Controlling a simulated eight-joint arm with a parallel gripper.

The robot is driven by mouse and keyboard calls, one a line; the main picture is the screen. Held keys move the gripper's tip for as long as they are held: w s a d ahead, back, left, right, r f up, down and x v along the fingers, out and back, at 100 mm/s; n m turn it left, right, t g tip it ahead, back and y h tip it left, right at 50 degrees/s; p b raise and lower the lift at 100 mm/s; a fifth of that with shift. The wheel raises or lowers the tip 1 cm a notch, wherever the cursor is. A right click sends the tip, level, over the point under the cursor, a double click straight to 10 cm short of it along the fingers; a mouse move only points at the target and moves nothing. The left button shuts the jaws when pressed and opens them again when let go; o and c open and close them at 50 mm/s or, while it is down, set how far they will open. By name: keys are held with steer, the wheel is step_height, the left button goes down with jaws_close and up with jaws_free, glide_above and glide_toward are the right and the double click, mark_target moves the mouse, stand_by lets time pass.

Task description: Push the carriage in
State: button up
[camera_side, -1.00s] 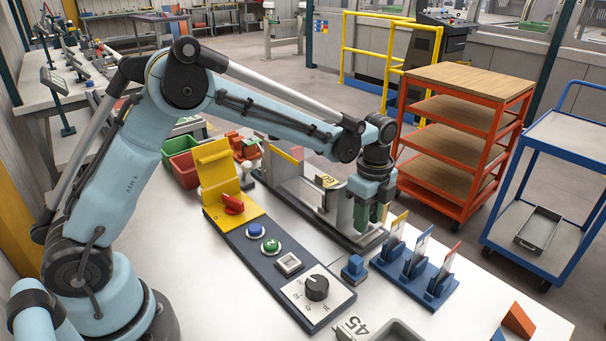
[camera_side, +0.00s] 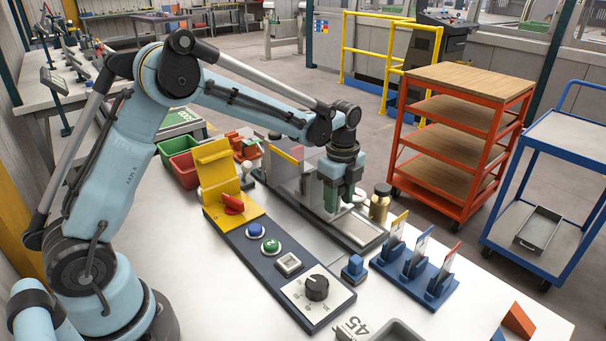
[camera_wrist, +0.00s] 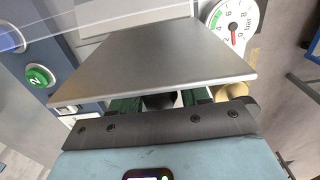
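The carriage, seemingly the light grey metal part (camera_side: 312,196) on the long rail bed (camera_side: 358,234), stands near the middle of the side view, partly hidden by my gripper. My gripper (camera_side: 338,205) points down at the carriage's right end, close against it. In the wrist view, a flat grey metal plate (camera_wrist: 155,62) covers the fingertips. The two green fingers (camera_wrist: 160,103) show apart below its edge, with a dark shape between them. Whether they grip that shape is hidden.
The control panel has a red knob (camera_side: 232,203), blue button (camera_side: 255,230), green button (camera_side: 271,246) and black dial (camera_side: 317,287). A brass container (camera_side: 380,204) stands right of my gripper. A blue card rack (camera_side: 415,268) is nearer the front. A gauge (camera_wrist: 231,22) shows in the wrist view.

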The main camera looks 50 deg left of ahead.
steer(key=shift+o, duration=0.9)
step_height(320, 180, up, 12)
steer(key=shift+r, duration=0.1)
steer(key=d+f+y, duration=0.2)
steer(key=d+y, duration=0.2)
steer(key=d, duration=0.1)
steer(key=shift+y, duration=0.3)
steer(key=x, duration=1.1)
steer(key=shift+a+f, duration=0.2)
steer(key=shift+a, duration=0.2)
